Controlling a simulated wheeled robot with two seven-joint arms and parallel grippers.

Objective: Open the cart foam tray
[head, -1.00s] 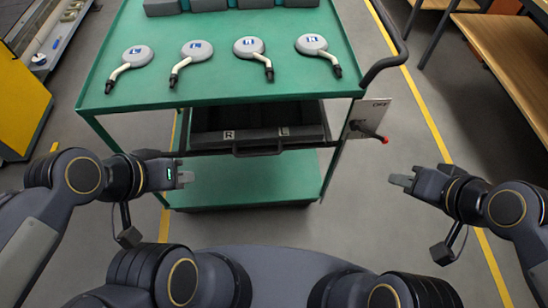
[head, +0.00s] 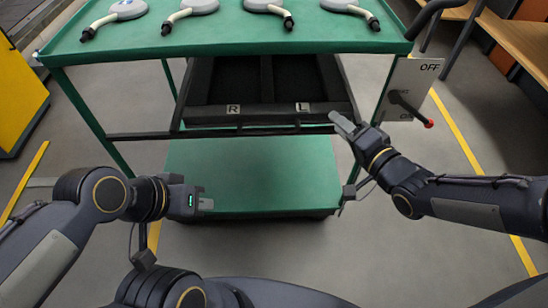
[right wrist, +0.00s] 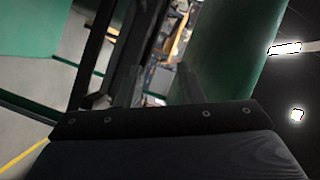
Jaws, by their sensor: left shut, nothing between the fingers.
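The dark foam tray (head: 268,116) sits under the green cart top, its front marked R and L. Its black interior shows below the top's front edge; how far it is pulled out is hard to judge. My right gripper (head: 343,124) is at the tray's front right corner. Whether it touches the tray is unclear. In the right wrist view, the right gripper's two fingers (right wrist: 161,84) stand apart with a gap between them. My left gripper (head: 205,203) is shut and empty, low in front of the cart's lower shelf. The tray's handle is not clearly visible.
The green cart top (head: 230,40) carries several white, round-headed parts. A panel marked OFF (head: 412,75) with a red-tipped lever (head: 410,108) hangs at the right. The green lower shelf (head: 250,175) is empty. A yellow cabinet (head: 18,100) stands left; wooden benches stand right.

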